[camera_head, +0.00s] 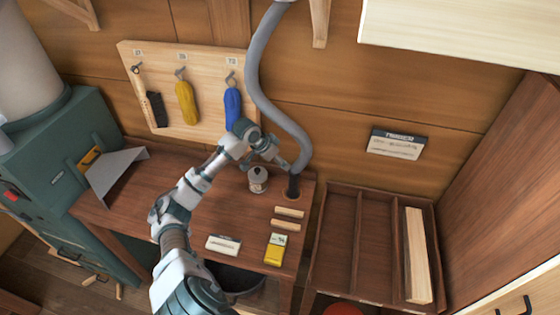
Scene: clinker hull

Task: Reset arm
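One arm, which I take as my left, rises from the bottom left of the head view and reaches over the workbench (130,205). My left gripper (282,162) is at its end, above the back right of the bench, close to the grey hose. A small grey lidded pot (258,179) stands on the bench just below the gripper. The gripper is too small in view to show whether its fingers are open or shut. I see nothing clearly held in it. My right gripper is not in view.
A grey hose (262,85) hangs down to the bench's back right. A pegboard (206,125) holds a brush and yellow and blue hanks. Two wood sticks (289,212), a yellow box (274,250) and a white block (223,245) lie on the bench. A divided tray (335,240) is right; a green machine (75,135) left.

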